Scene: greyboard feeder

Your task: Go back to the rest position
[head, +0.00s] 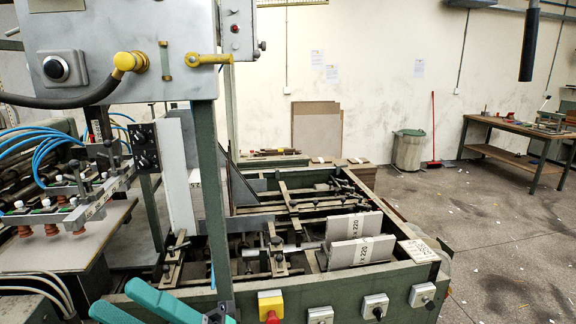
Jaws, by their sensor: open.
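My gripper (117,297) shows at the bottom left as two teal fingers, spread apart with nothing between them. The fingers point up and left, in front of the feeder's green front rail; the rest of the arm is out of the frame. The greyboard feeder (400,285) fills the middle, a green frame with rods and clamps inside. Two grey board pieces marked "x 220", a rear one (352,222) and a front one (385,250), stand in its right part, apart from my gripper.
A control box (110,35) on a green post (210,190) stands above and behind my gripper. Suction cups (75,221) with blue hoses are at left. An emergency stop (270,303) sits on the front rail.

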